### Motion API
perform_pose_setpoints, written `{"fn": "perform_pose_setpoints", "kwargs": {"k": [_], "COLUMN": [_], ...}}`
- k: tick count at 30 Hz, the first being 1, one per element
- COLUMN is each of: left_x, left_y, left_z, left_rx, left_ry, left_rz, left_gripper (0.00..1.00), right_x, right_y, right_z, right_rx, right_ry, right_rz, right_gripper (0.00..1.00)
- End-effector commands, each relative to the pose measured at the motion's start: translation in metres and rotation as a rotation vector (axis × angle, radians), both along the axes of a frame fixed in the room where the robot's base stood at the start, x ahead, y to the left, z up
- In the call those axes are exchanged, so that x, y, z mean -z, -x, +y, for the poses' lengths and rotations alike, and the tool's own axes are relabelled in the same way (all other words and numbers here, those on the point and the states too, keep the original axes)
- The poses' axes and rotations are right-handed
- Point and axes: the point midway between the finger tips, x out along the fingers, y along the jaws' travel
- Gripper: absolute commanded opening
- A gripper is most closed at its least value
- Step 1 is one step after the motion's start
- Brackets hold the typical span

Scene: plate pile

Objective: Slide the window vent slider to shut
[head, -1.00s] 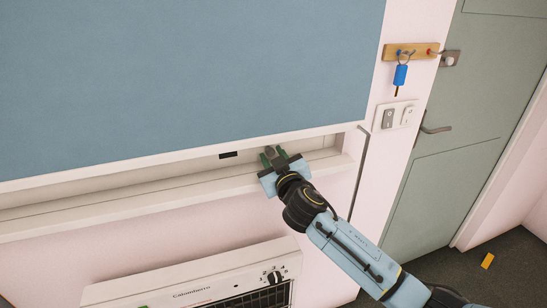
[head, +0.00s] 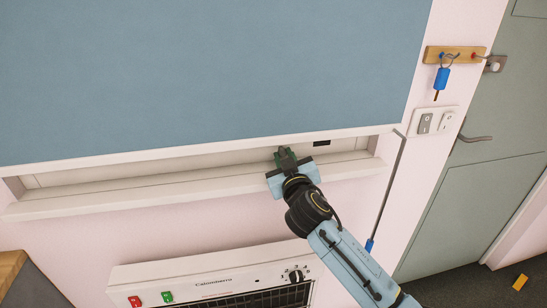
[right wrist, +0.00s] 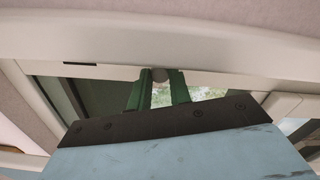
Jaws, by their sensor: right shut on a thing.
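The window vent slider's round grey knob (right wrist: 160,74) shows in the right wrist view, between the tips of two green fingers. My right gripper (head: 284,157) is shut on that knob, at the pale window frame below the blue blind; it also shows in the right wrist view (right wrist: 160,88). A short dark slot (head: 321,143) lies on the frame strip, right of the gripper in the head view. The same strip carries a dark slot on the left in the right wrist view (right wrist: 80,64). In the head view the gripper hides the knob. My left gripper is not in view.
A blue blind (head: 200,70) covers the window above a white sill (head: 120,201). A heater (head: 215,283) stands below. To the right are switches (head: 435,121), a key rack (head: 455,54) with a blue-tagged key (head: 441,78), and a grey-green door (head: 490,180).

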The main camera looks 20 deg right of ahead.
Motion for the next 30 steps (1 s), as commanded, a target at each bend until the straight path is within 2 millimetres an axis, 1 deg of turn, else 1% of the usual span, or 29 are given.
{"fn": "perform_pose_setpoints", "kwargs": {"k": [8,9,14,24,26,30], "left_x": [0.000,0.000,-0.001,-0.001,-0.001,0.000], "left_y": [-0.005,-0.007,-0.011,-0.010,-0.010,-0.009], "left_z": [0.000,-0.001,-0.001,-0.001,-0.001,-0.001], "left_rx": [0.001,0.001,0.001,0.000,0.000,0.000], "left_ry": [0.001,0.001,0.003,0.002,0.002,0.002], "left_rz": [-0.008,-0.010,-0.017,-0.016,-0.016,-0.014], "left_gripper": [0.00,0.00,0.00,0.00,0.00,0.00], "right_x": [-0.001,-0.001,-0.001,0.000,0.001,0.001], "right_y": [0.001,0.001,0.000,0.003,0.007,0.027], "right_z": [0.003,0.003,0.003,0.003,0.004,0.006], "right_rx": [-0.003,-0.005,-0.006,-0.003,-0.004,-0.005], "right_ry": [-0.003,-0.003,-0.002,-0.002,-0.002,-0.003], "right_rz": [-0.001,-0.002,-0.002,0.000,0.001,0.000], "right_gripper": [0.00,0.21,0.42,0.43,0.43,0.43]}}
